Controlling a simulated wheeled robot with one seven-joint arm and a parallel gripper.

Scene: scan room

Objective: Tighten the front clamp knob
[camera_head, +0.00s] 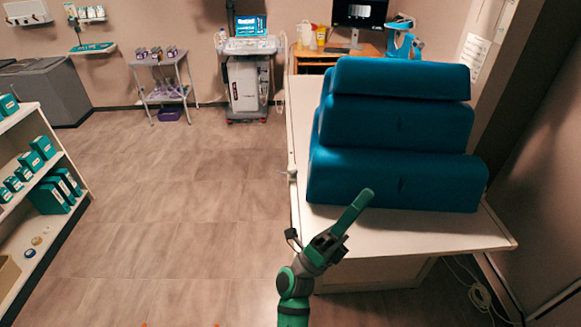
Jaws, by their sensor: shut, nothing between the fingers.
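A small grey knob-like fitting (288,173) sticks out from the left long side of the white table (455,232). A small dark fitting (292,234) sits lower on the same side, close to my wrist. I cannot tell for sure which of these is the front clamp knob. My gripper (366,195) is shut and empty, its green fingers together and pointing up and right. It shows over the near part of the table top, in front of the blue cushions and right of both fittings. I cannot tell its height above the table.
Three stacked blue cushions (395,180) fill much of the table top. Open floor (180,200) lies left of the table. A white shelf (75,185) with teal boxes stands at far left. A cable (475,290) lies on the floor at right.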

